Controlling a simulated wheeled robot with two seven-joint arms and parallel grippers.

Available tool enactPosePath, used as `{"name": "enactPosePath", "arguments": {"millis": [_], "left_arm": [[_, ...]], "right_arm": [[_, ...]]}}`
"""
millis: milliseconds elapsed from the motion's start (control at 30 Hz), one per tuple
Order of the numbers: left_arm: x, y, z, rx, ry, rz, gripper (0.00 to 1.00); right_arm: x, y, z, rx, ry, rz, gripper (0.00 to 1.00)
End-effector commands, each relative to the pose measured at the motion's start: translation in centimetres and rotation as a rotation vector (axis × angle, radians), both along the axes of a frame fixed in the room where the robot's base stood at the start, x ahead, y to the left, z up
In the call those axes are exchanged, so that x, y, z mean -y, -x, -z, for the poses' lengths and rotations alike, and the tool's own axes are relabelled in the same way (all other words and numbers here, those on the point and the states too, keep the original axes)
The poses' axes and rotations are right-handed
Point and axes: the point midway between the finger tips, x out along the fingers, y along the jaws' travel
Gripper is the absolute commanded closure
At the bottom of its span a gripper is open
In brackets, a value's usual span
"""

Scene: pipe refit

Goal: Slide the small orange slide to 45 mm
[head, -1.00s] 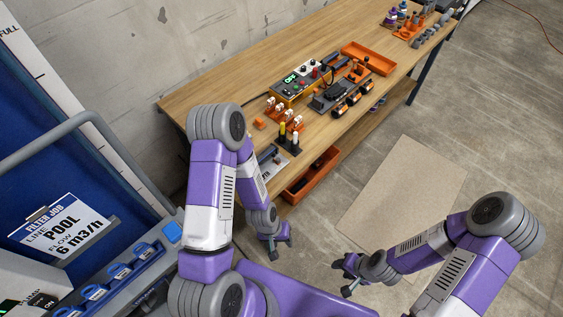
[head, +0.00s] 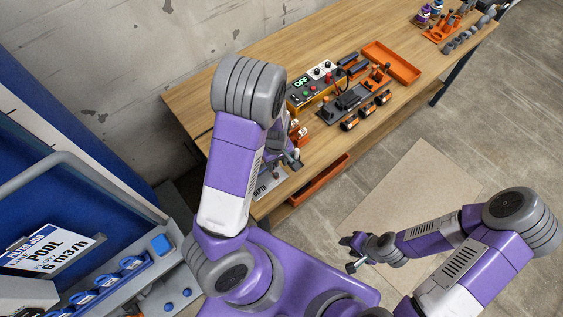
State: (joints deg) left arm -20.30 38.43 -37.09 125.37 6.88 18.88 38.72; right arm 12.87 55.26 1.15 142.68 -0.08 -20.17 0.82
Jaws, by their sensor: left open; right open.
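I cannot make out the small orange slide for certain; my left arm covers the near-left part of the bench. Part of an orange rack with white tops (head: 299,132) shows just beyond that arm. A white card with printing (head: 270,184) lies at the bench's front edge, partly hidden by the arm. My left gripper (head: 292,161) is open, over the front edge of the bench close to the rack and the card. Nothing shows between its fingers. My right gripper (head: 350,255) is open and empty, over the floor in front of the bench.
A control box with a green display (head: 301,84) stands on the wooden bench (head: 205,95). An orange tray (head: 392,62) and a dark device (head: 345,103) are farther right. An orange bin (head: 318,182) sits below the front edge. A blue-grey cart is at left.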

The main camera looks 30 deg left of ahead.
Motion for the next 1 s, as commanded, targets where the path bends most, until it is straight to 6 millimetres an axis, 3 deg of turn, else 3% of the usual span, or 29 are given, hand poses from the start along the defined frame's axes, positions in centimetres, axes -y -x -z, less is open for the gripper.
{"name": "enactPosePath", "arguments": {"millis": [100,333,767,1000], "left_arm": [[0.0,0.1,2.3,-0.005,0.0,0.0,0.56],[0.0,0.1,5.6,-0.003,0.0,0.002,0.56],[0.0,0.1,6.6,0.0,0.0,0.003,0.56],[0.0,0.0,6.6,0.0,0.0,0.003,0.93]], "right_arm": [[0.0,0.1,0.8,-0.002,0.0,0.0,0.57],[0.0,0.1,1.6,-0.001,0.0,0.001,0.57],[0.0,0.0,1.7,-0.001,0.0,0.0,0.57],[0.0,0.0,1.7,0.0,0.0,0.0,0.57]]}}
